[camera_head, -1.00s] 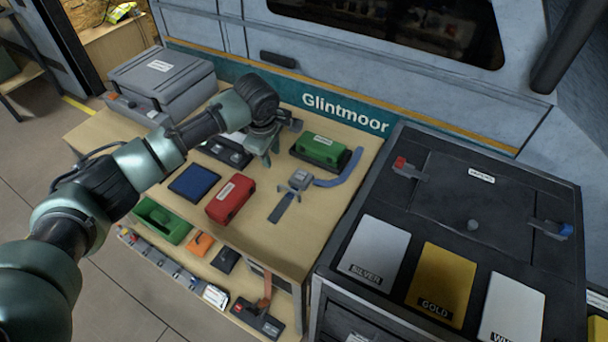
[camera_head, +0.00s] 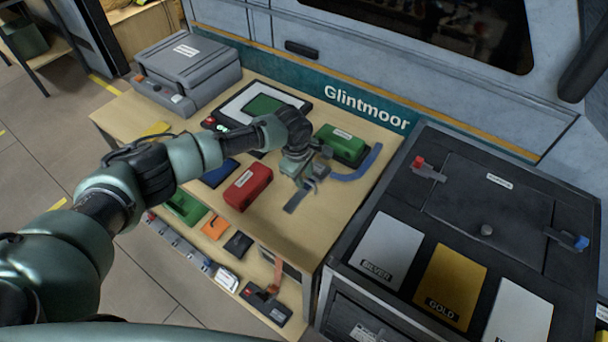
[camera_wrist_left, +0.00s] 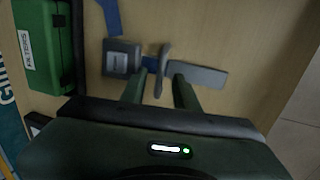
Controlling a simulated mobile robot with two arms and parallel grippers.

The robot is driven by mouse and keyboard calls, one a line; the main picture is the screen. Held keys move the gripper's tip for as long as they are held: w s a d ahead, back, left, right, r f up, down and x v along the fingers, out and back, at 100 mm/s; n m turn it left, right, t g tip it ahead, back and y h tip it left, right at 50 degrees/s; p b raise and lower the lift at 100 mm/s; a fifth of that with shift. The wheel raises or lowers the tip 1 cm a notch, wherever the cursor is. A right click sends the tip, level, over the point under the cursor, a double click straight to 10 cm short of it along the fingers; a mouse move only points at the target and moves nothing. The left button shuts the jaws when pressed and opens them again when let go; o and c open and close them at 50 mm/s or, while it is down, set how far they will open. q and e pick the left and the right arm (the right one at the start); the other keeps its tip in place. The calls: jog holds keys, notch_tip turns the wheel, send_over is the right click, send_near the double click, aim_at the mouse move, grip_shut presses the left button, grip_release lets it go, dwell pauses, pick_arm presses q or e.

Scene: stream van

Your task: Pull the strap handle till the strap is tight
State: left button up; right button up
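The strap handle (camera_wrist_left: 161,68) is a thin grey upright piece in the left wrist view. It stands beside a grey buckle block (camera_wrist_left: 122,58), which also shows in the head view (camera_head: 321,166). A blue strap (camera_head: 360,164) curves away behind the block, and a short blue piece shows between block and handle. A flat grey plate (camera_wrist_left: 198,76) lies on the other side, also visible in the head view (camera_head: 295,201). My left gripper (camera_wrist_left: 158,84) is open, its fingers apart on either side of the handle's near end. Contact cannot be told. My right gripper is out of view.
A green case (camera_head: 343,145) and a red case (camera_head: 248,186) lie close by on the wooden table (camera_head: 320,222). A screen device (camera_head: 264,106) and a grey toolbox (camera_head: 187,70) stand farther left. A dark cabinet (camera_head: 400,240) stands right of the table.

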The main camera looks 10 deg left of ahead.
pick_arm(q)
grip_shut()
dwell(1.4)
